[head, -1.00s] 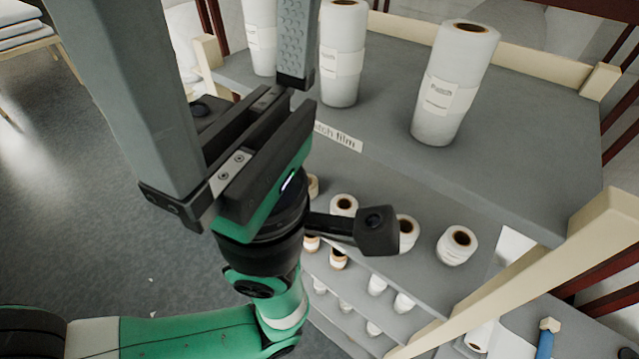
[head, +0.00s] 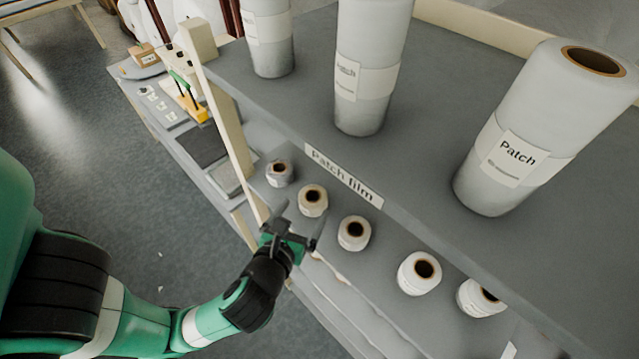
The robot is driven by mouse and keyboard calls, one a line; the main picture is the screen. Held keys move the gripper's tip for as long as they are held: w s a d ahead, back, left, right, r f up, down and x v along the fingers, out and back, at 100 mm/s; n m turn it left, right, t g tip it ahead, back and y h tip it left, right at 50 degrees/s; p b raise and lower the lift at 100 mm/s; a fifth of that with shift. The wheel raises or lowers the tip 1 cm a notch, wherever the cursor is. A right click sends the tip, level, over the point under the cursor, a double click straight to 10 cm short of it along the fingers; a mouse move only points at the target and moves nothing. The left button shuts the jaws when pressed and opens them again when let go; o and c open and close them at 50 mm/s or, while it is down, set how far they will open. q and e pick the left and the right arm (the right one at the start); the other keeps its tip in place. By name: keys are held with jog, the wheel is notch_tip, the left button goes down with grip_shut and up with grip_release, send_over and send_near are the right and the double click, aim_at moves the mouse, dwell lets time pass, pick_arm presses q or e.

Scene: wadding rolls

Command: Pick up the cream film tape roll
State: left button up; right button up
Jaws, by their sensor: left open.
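Several short tape rolls with brown cores stand on the shelf below the "Patch film" label. A cream-toned roll (head: 313,201) stands just beyond my left gripper (head: 300,217). Another pale cream roll (head: 354,233) stands to the right of the gripper. The tones are close, so I cannot tell for certain which is the cream film tape roll. The left gripper is open and empty at the shelf's front edge, its fingers pointing toward the rolls. My right gripper is not in view.
A greyish roll (head: 279,174) stands at the left shelf end, and a white roll (head: 419,273) farther right. The upper shelf (head: 420,150) overhangs them and carries tall patch film rolls (head: 372,70). A wooden post (head: 228,125) borders the left.

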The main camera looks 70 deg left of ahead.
aim_at(315, 193)
pick_arm(q)
jog(key=shift+w+a+f, duration=0.1)
jog(key=shift+a+f, duration=0.05)
jog(key=shift+f, duration=0.05)
jog(key=x, duration=0.5)
jog(key=shift+w+a, duration=0.1)
jog(key=shift+a, duration=0.05)
jog(key=x, duration=0.5)
jog(key=shift+a+f+p, duration=0.1)
jog(key=shift+f+p, duration=0.05)
jog(key=shift+p, duration=0.25)
jog(key=c, duration=1.2)
